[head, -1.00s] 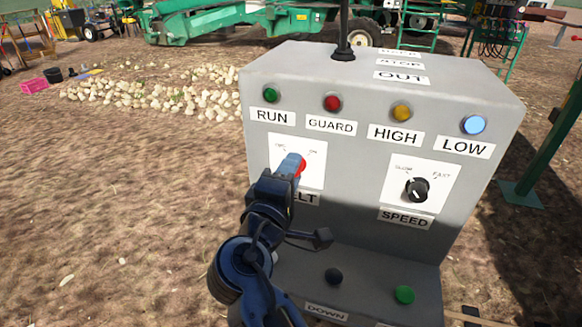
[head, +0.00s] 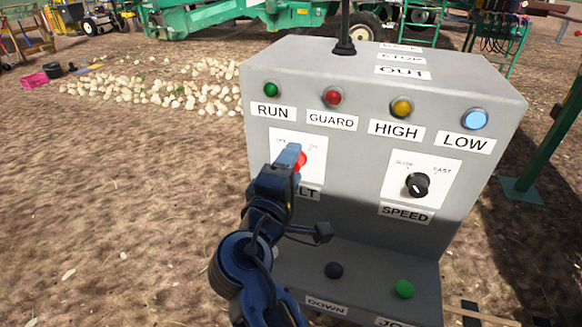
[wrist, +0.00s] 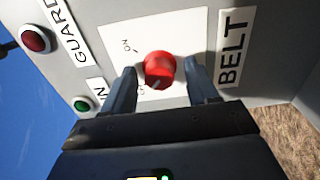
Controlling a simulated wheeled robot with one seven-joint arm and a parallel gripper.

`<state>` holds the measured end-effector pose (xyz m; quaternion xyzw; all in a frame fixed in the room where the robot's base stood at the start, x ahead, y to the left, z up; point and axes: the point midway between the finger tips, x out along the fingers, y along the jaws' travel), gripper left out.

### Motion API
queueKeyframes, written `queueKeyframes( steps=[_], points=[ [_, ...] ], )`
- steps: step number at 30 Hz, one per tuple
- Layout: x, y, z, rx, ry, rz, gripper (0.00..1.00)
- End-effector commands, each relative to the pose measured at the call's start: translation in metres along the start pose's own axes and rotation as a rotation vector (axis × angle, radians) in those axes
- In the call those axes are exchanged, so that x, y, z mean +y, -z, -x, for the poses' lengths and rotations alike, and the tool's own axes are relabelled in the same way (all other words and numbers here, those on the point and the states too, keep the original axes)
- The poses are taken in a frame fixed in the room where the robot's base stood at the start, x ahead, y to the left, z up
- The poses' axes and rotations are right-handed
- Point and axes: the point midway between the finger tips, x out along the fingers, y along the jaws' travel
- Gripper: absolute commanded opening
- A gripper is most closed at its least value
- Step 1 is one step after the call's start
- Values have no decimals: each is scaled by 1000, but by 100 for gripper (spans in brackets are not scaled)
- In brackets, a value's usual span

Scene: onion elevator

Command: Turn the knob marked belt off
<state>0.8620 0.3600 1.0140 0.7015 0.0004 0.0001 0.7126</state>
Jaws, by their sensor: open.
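The red belt knob (wrist: 160,69) sits on a white plate (wrist: 185,35) beside the BELT label (wrist: 236,47) in the wrist view. In the head view the knob (head: 301,162) shows partly behind my gripper (head: 291,155). My gripper (wrist: 160,88) is open, with one finger on each side of the knob. A gap shows between the knob and each finger in the wrist view. I cannot tell how deep the fingertips reach along it. The plate carries an ON mark; the other mark is partly hidden, as is the knob's pointer.
The black speed knob (head: 417,185) is to the right on the grey control box (head: 345,215). Green, red, yellow and lit blue-white (head: 474,120) lamps line its top. Black (head: 334,270) and green (head: 403,289) buttons sit on the lower ledge. A lever (head: 344,30) stands on top.

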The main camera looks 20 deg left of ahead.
Motion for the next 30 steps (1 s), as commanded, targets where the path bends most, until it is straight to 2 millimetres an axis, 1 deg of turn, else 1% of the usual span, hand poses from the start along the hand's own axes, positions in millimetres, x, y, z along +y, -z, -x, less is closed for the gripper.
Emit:
queueKeyframes(
  steps=[2, 5, 12, 18, 22, 30],
  points=[
    [0, 0, 1, 0, 0, 0, 58],
    [-1, 0, 10, 1, 0, -1, 58],
    [-2, 1, 48, 2, 1, -2, 58],
    [-1, 0, 72, 1, 0, 1, 58],
    [0, 0, 78, 1, 0, 1, 58],
    [0, 0, 78, 1, 0, 0, 58]
  ],
)
